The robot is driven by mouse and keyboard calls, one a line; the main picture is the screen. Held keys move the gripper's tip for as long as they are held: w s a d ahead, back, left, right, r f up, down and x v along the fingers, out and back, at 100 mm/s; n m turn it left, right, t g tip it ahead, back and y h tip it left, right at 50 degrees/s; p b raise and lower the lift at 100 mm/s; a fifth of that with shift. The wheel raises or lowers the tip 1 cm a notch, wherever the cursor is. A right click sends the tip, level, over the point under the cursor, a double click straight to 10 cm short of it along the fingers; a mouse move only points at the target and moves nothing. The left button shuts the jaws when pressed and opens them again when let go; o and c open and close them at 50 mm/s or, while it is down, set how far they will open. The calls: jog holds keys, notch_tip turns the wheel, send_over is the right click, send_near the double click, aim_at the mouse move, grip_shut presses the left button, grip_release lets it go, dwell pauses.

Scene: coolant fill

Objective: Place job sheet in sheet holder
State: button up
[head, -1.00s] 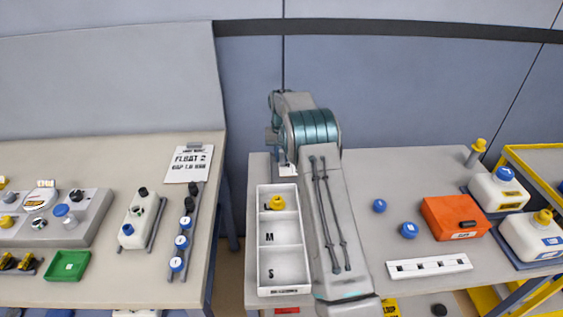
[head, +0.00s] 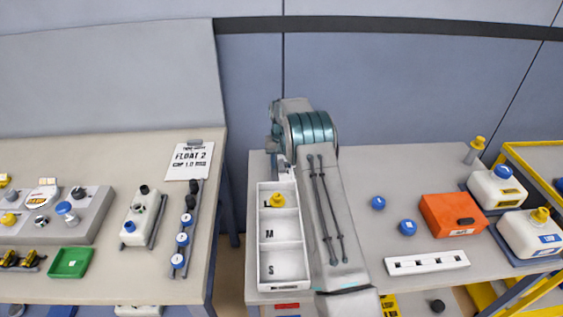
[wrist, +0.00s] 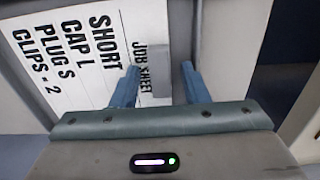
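The job sheet (wrist: 88,52) is white with black print reading JOB SHEET, SHORT, CAP L, PLUG S and CLIPS - 2. It fills the left of the wrist view, with a grey tab (wrist: 158,72) at its heading edge. My gripper (wrist: 160,66) is open, its two blue fingers apart on either side of the tab, with gaps showing. I cannot tell how high the fingers are above the sheet. In the head view my arm hides most of the sheet and the fingers. I cannot make out a separate sheet holder.
A white tray (head: 282,245) marked M and S, with a yellow cap (head: 277,200), lies beside my arm. Blue caps (head: 408,228) and an orange box (head: 453,215) are to the right. Another sheet (head: 190,162), FLOAT 2, lies on the left table across a gap.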

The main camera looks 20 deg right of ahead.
notch_tip(320, 180, up, 12)
jog(key=b, duration=0.2)
jog(key=s+a+r, duration=0.2)
jog(key=s+r, duration=0.6)
jog(key=r, duration=0.1)
jog(key=s+a+r+n+t, duration=0.1)
jog(key=s+r, duration=0.2)
jog(key=s, duration=0.3)
jog(key=s+a+r+t, duration=0.1)
jog(key=s+a+r, duration=0.15)
jog(key=s, duration=0.35)
jog(key=s+f, duration=0.2)
jog(key=s, duration=1)
jog(key=s+a+f+n+t, duration=0.1)
jog(key=s+f, duration=0.1)
jog(key=s, duration=1)
jog(key=shift+s+a+f, duration=0.15)
jog(key=shift+a+f, duration=0.05)
jog(key=shift+f, duration=0.1)
